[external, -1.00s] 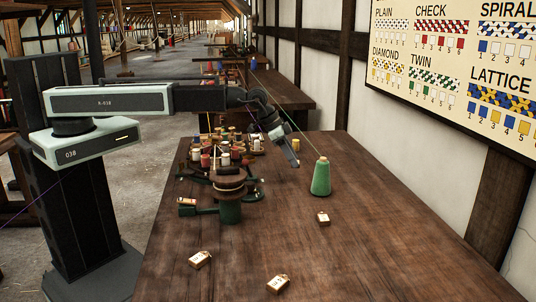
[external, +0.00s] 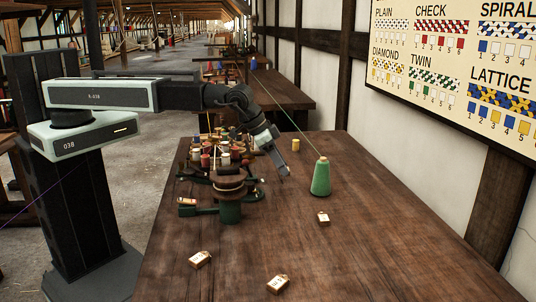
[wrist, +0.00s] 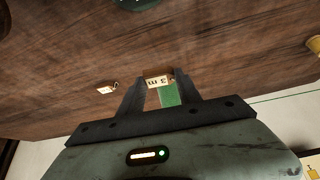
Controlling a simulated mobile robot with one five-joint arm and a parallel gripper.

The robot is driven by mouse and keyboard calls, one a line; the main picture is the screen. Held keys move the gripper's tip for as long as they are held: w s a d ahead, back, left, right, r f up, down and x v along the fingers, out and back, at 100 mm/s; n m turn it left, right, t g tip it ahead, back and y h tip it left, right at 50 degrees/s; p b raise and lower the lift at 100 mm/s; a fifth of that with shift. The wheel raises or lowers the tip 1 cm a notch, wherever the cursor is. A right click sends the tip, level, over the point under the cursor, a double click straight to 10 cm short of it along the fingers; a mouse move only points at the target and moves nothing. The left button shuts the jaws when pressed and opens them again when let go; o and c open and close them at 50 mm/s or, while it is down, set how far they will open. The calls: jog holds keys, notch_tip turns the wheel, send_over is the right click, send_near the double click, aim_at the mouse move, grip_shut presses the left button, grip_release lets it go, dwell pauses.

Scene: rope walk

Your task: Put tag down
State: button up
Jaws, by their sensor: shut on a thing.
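In the wrist view a small pale tag (wrist: 157,82) marked "3 m" sits between the fingers of my gripper (wrist: 158,88), which is shut on it. In the external view my gripper (external: 287,174) hangs tilted downward over the table, left of the green thread cone (external: 320,178). The held tag cannot be made out in that view. A green patch shows between the fingers in the wrist view, likely the cone (wrist: 169,97). Other tags lie on the table: one right of centre (external: 323,219), also seen in the wrist view (wrist: 108,88), and two in front (external: 200,259) (external: 278,284).
A green braiding device (external: 230,210) with several spools stands left of my gripper. A small yellow spool (external: 295,145) stands behind. A green thread runs up and back from the cone. The front right of the wooden table (external: 400,250) is clear.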

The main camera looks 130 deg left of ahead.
jog(key=w+d+r+n+p, duration=0.1)
jog(key=w+d+r, duration=0.15)
jog(key=d, duration=0.45)
jog(key=w+d+r+p, duration=0.2)
jog(key=w+d, duration=0.2)
jog(key=d, duration=0.4)
jog(key=b, duration=0.2)
send_over(235, 243)
jog(key=s+d, duration=0.1)
notch_tip(235, 243, down, 2)
jog(key=shift+g, duration=0.3)
jog(key=f+b, duration=1)
jog(key=shift+s+d+f, duration=0.1)
jog(key=shift+d+f, duration=0.1)
jog(key=shift+r, duration=0.2)
jog(key=shift+f, duration=0.15)
jog(key=o, duration=1.3)
